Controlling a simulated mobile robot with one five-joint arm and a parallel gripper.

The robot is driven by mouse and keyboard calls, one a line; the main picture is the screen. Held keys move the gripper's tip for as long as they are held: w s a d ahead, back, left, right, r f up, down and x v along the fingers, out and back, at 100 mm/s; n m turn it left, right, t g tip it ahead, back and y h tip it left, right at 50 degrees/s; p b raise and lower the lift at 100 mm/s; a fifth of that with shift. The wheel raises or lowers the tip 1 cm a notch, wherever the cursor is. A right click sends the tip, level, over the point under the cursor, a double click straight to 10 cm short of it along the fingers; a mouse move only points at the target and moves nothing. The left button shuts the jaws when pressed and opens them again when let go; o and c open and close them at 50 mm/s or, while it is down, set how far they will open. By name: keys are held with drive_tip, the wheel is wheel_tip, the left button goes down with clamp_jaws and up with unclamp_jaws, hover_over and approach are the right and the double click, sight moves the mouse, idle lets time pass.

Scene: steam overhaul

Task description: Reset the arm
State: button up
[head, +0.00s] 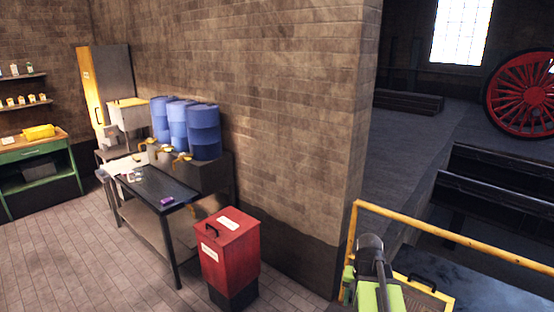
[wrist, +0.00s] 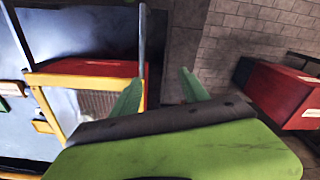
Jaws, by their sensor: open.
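My gripper (wrist: 160,88) shows in the wrist view as two green fingers standing apart beyond a dark bar and a green body. Nothing is held between them. In the head view, a dark rounded part and green parts of my arm show at the bottom right, in front of the yellow railing. The fingertips cannot be made out there.
A yellow railing (head: 455,237) stands close at right. A red lidded bin (head: 230,250) stands left of the wall corner. Beyond it are a dark table (head: 150,186) and blue drums (head: 204,132). Tiled floor at left is clear.

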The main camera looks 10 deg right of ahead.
drive_tip(key=w+a+n, duration=0.3)
drive_tip(key=a+n, duration=0.4)
drive_tip(key=a, duration=1.7)
wheel_tip(320, 180, down, 8)
drive_tip(key=s+b, duration=0.2)
drive_tip(key=b, duration=0.5)
drive_tip(key=shift+b, duration=0.4)
